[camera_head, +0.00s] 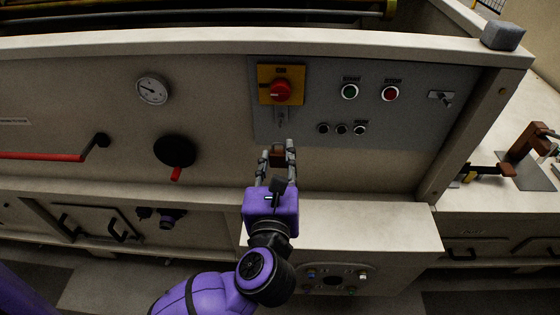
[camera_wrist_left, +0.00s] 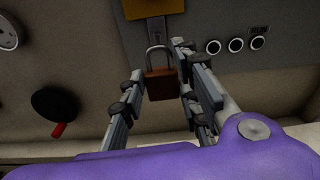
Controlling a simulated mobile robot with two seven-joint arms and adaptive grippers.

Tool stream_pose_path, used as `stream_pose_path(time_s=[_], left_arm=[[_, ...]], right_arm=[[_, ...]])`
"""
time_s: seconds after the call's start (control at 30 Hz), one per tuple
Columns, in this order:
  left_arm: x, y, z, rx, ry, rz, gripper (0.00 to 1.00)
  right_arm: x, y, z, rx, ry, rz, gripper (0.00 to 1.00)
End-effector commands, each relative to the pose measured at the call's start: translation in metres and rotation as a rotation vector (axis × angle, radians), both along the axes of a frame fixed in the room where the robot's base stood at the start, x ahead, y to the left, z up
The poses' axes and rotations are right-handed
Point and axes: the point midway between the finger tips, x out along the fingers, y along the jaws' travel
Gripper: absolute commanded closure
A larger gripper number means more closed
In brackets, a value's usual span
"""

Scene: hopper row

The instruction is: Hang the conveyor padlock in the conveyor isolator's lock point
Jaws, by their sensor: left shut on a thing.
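The conveyor padlock has a brown body (camera_head: 277,155) and a grey U-shaped shackle; the wrist view shows the body (camera_wrist_left: 161,86) with the shackle up. My left gripper (camera_head: 277,152) is shut on the padlock, with fingers on both sides of its body. The conveyor isolator (camera_head: 281,88) is a yellow plate with a red knob marked ON. Its grey lock point (camera_head: 281,116) hangs just below the plate, above the padlock. My right gripper is not in view.
Start button (camera_head: 349,92), stop button (camera_head: 390,94) and several small round fittings sit right of the isolator. A gauge (camera_head: 152,89) and a black knob with red handle (camera_head: 175,151) are to the left. A pale ledge (camera_head: 370,217) runs below the gripper.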

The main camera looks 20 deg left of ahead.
Motion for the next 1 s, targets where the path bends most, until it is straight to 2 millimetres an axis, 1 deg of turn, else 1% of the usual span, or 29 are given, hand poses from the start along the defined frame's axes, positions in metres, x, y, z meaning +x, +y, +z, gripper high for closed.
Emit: stream_pose_path(time_s=[0.1, 0.23, 0.7, 0.83, 1.0], left_arm=[[0.000, 0.000, 0.000, 0.000, 0.000, 0.000, 1.00], [-0.001, 0.001, -0.001, -0.005, 0.001, 0.003, 1.00], [0.043, 0.012, 0.001, 0.000, -0.002, 0.000, 1.00], [0.050, 0.014, 0.000, -0.002, -0.002, -0.001, 1.00], [0.054, 0.015, 0.000, -0.002, -0.001, -0.001, 1.00]], right_arm=[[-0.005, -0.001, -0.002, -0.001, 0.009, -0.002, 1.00], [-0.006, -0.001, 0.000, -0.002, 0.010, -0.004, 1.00], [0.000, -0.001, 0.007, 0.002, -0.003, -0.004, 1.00], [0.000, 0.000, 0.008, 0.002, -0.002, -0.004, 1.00], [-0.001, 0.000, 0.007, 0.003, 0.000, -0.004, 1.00]])
